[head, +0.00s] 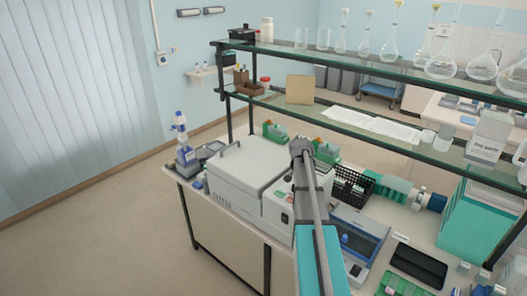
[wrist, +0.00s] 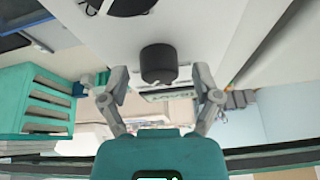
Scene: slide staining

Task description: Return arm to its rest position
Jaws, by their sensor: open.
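My gripper (wrist: 161,82) shows in the wrist view with its two grey fingers spread wide apart. Nothing is held between them. A black cylinder (wrist: 158,63) shows beyond and between the fingers; I cannot tell how far off it is. In the head view my arm (head: 312,220) reaches forward over the bench, in front of the white box-shaped instrument (head: 235,167). The gripper itself is hidden behind the arm there.
A two-tier glass shelf (head: 390,65) with flasks runs above the bench at the back. A blue-topped device (head: 358,235), a black rack (head: 352,186) and a teal drawer unit (head: 480,220) stand to the right. The floor (head: 90,240) on the left is clear.

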